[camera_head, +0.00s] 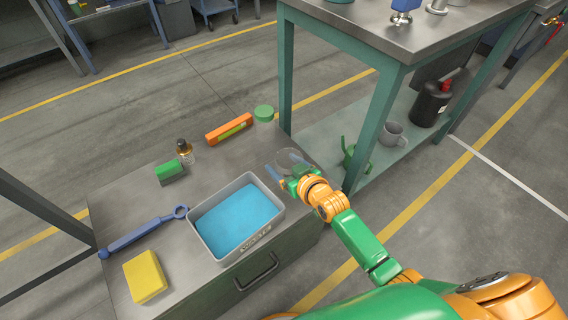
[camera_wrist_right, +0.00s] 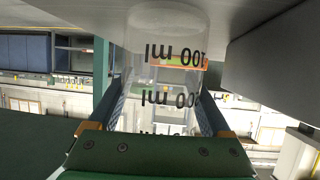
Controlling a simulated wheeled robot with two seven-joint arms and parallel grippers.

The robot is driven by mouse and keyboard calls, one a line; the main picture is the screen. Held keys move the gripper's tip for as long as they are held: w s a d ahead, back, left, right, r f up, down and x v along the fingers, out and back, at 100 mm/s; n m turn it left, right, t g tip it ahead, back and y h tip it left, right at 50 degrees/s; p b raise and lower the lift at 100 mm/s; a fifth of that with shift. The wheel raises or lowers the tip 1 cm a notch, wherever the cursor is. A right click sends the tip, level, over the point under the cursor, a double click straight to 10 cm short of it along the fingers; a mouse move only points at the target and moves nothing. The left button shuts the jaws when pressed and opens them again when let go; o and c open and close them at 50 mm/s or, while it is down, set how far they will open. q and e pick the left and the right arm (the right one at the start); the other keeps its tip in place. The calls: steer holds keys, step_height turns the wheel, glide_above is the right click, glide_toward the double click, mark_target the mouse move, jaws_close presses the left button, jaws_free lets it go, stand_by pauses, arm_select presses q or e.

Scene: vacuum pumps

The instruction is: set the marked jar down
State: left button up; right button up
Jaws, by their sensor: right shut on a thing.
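The marked jar (camera_head: 291,158) is clear, near the right edge of the grey cabinet top (camera_head: 225,140) in the head view. My right gripper (camera_head: 287,178) is shut around it. In the right wrist view the jar (camera_wrist_right: 165,75) sits between the two fingers of the gripper (camera_wrist_right: 160,112), with black "100 ml" marks that read upside down. The grey surface at the top of that view is close to the jar's end; I cannot tell whether they touch. My left gripper is not in view.
A grey bin with blue liquid or lining (camera_head: 203,238) stands just left of the jar. An orange level (camera_head: 229,129), green lid (camera_head: 264,113), dropper bottle (camera_head: 184,152), green block (camera_head: 170,172), blue wrench (camera_head: 140,236) and yellow sponge (camera_head: 145,276) lie around. A green-legged bench (camera_head: 376,110) stands close right.

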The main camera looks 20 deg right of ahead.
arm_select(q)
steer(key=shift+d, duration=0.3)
arm_select(e)
steer(key=o, duration=1.5)
steer(key=shift+s+r+p, duration=0.15)
steer(key=shift+s+p, duration=0.1)
steer(key=shift+p, duration=0.05)
steer(key=p+v, duration=0.2)
steer(key=v, duration=0.4)
steer(key=shift+s+d, duration=0.15)
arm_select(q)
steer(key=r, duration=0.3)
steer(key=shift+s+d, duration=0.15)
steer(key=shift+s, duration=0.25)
arm_select(e)
steer(key=shift+s, duration=0.1)
steer(key=shift+p+v, duration=1.2)
steer(key=shift+p, duration=0.1)
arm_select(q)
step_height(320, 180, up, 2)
arm_select(e)
jaws_close()
